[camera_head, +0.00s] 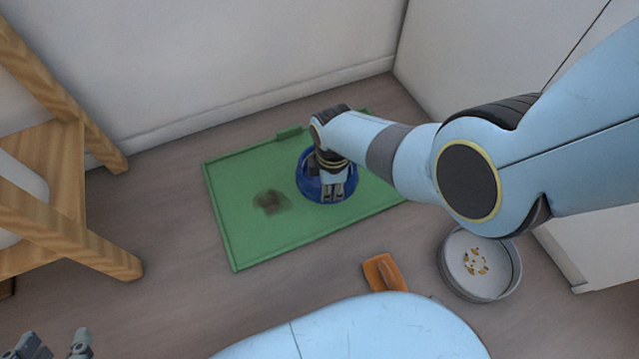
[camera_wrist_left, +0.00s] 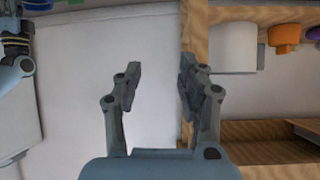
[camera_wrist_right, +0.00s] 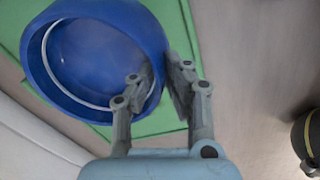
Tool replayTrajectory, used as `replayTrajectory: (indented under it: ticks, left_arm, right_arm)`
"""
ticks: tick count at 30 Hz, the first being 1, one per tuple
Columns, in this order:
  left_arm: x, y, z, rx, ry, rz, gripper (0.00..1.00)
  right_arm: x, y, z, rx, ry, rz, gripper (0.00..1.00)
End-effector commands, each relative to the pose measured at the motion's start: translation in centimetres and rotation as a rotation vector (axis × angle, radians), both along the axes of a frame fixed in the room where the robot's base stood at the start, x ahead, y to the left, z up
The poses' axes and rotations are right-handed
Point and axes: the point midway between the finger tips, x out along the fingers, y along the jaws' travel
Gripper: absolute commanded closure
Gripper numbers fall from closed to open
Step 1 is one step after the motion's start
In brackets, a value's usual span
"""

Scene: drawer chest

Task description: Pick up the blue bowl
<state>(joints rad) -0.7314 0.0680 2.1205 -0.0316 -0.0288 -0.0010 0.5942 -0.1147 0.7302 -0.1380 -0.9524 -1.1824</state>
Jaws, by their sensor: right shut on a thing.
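The blue bowl (camera_head: 346,197) is on the green mat (camera_head: 240,240) in the head view, partly hidden by my right gripper (camera_head: 333,192). In the right wrist view the blue bowl (camera_wrist_right: 90,60) fills the upper left, and one finger of my right gripper (camera_wrist_right: 160,92) is inside it and the other outside. My right gripper is shut on the bowl's rim. My left gripper (camera_head: 57,345) is at the lower left of the head view, far from the bowl. In the left wrist view my left gripper (camera_wrist_left: 158,80) is open and empty.
A wooden chair-like frame (camera_head: 80,195) stands at the left. A grey round dish (camera_head: 481,265) with orange bits and an orange-brown object (camera_head: 387,272) lie on the floor near the mat. A dark stain (camera_head: 271,202) marks the mat. White walls close off the back.

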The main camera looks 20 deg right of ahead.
Motion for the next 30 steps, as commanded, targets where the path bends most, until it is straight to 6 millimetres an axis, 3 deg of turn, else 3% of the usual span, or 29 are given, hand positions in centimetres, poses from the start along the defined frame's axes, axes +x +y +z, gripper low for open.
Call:
replayTrajectory:
  ticks: [1,7,15,23,30]
  left_arm:
    - [-0.3,0.1,0.2,0.002,0.057,0.006,0.60]
    - [1.0,0.4,2.2,0.007,0.253,0.021,0.60]
    - [0.2,0.5,5.0,0.013,0.482,0.027,0.60]
    - [-0.9,0.5,6.7,0.018,0.598,0.026,0.60]
    - [-1.2,0.5,6.9,0.019,0.623,0.025,0.60]
  right_arm:
    - [-0.1,-0.5,1.0,-0.001,-0.006,-0.001,1.00]
    - [-1.5,-2.4,2.5,-0.001,-0.008,0.000,1.00]
    - [-3.2,-4.5,3.8,0.000,-0.005,-0.001,1.00]
    - [-4.1,-5.5,4.3,0.000,-0.003,0.001,1.00]
    - [-4.3,-5.7,4.3,0.001,-0.001,0.001,1.00]
